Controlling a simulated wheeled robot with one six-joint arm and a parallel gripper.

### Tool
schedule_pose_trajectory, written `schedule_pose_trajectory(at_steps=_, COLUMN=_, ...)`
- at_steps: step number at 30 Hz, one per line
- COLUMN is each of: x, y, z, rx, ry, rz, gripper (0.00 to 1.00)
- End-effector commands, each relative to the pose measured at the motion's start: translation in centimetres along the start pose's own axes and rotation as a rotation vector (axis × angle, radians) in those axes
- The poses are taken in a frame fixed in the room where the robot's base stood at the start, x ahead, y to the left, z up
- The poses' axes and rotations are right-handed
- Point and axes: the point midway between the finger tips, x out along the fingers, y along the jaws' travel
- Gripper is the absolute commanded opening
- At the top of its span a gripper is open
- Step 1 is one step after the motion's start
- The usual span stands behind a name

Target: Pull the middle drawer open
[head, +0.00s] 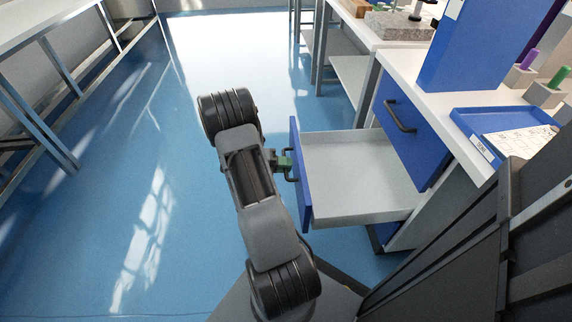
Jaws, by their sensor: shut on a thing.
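The middle drawer is pulled well out, and its light grey inside (352,170) looks empty. Its blue front (301,175) stands to the left of the cabinet, with a dark handle (289,165) on its outer side. My gripper (285,165) is at this handle and shut on it; its fingertips are small in the view and partly hidden by the handle and my arm. The blue drawer above (415,130) is shut and has a dark bar handle (398,115).
A blue tray with a paper (515,139) lies on the white worktop beside a tall blue box (474,50). Another bench with a granite-like block (398,27) stands behind. A long bench (40,25) runs along the left. The blue floor between is clear.

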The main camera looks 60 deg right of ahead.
Motion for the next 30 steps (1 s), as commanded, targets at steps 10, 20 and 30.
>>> schedule_pose_trajectory(at_steps=10, x=-0.1, y=-0.1, z=0.2, rx=0.004, ry=-0.007, rz=0.001, gripper=0.33)
schedule_pose_trajectory(at_steps=20, x=-0.2, y=-0.1, z=0.1, rx=0.002, ry=-0.006, rz=0.0, gripper=0.4)
schedule_pose_trajectory(at_steps=30, x=-5.4, y=-0.2, z=0.1, rx=0.002, ry=-0.01, rz=0.001, gripper=0.4)
